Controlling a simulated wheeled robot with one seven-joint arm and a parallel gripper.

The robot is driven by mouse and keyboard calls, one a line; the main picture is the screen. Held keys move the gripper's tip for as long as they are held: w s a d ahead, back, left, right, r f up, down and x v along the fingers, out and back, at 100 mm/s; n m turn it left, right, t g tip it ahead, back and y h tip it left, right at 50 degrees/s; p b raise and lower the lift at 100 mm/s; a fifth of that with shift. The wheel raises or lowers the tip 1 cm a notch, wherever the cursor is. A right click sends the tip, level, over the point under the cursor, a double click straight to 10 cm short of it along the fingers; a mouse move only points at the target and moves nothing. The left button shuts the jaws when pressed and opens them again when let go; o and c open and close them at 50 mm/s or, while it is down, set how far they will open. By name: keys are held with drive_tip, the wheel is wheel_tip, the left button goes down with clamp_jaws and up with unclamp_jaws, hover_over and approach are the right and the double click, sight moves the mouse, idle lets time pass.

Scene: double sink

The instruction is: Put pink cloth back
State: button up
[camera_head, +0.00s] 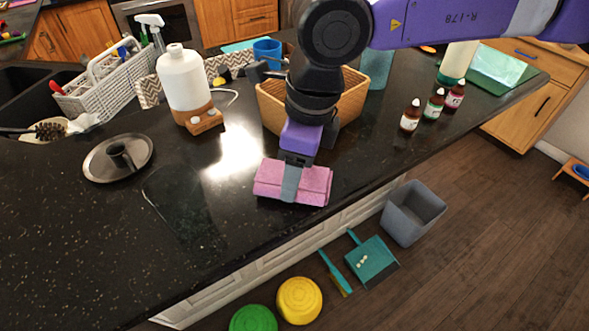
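The pink cloth (317,184) is a folded pad near the front edge of the black counter (225,235). My gripper (291,186) points down at the middle of the cloth. One grey finger lies across the cloth's near face and reaches its lower edge. The other finger is hidden, so I cannot tell whether the gripper is shut on the cloth. I also cannot tell whether the cloth rests on the counter or is slightly above it.
Small brown bottles (411,115) stand right. A grey bin (413,212) and teal dustpan (371,260) are on the floor.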

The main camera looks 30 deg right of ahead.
sight(305, 178)
drive_tip(key=shift+f, duration=0.35)
drive_tip(key=shift+f+b, duration=0.2)
drive_tip(key=shift+b, duration=0.1)
drive_tip(key=o, duration=1.3)
drive_tip(key=shift+r, duration=0.15)
drive_tip(key=shift+r+p, duration=0.2)
drive_tip(key=shift+p, duration=0.25)
drive_tip(key=r, duration=0.4)
drive_tip(key=s+r+b, duration=0.1)
drive_tip(key=r, duration=0.2)
drive_tip(key=d+r, duration=0.1)
drive_tip(key=r, duration=0.3)
drive_tip(key=shift+s+d+r, duration=0.1)
drive_tip(key=shift+s+r, duration=0.05)
drive_tip(key=shift+r, duration=0.15)
